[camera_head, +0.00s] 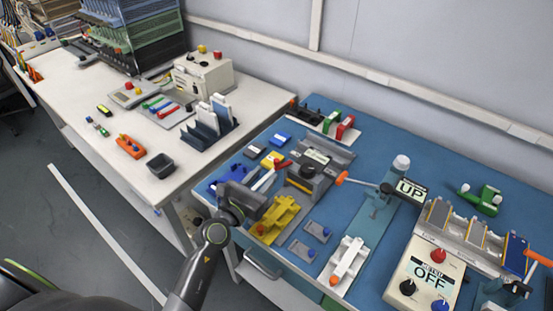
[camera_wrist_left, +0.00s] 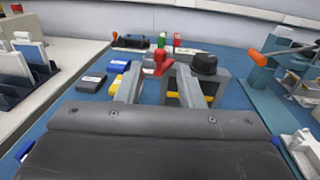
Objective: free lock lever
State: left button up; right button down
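A small red lever (camera_head: 284,164) sits at the left side of a grey fixture (camera_head: 322,160) with a black round knob (camera_head: 307,171). In the left wrist view the red lever (camera_wrist_left: 160,62) shows between the fingertips of my left gripper (camera_wrist_left: 158,72), which is open. I cannot tell whether either finger touches it. In the head view my left gripper (camera_head: 270,177) is beside the fixture, over the blue bench. An orange-tipped lever (camera_head: 341,178) stands on a blue-grey press with an "UP" sign (camera_head: 411,189). Which lever is the lock lever is not marked. My right gripper is out of view.
A yellow holder (camera_head: 276,217) lies just in front of the fixture. A white box marked "OFF" (camera_head: 424,277) and a tray rack (camera_head: 468,237) stand at the right. Blue and yellow small boxes (camera_head: 281,139) lie behind the gripper. A white table (camera_head: 100,91) is at the left.

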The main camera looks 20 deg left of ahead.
aim_at(275, 164)
pick_arm(q)
jog(key=x, duration=0.7)
jog(key=shift+c, duration=0.2)
grip_shut()
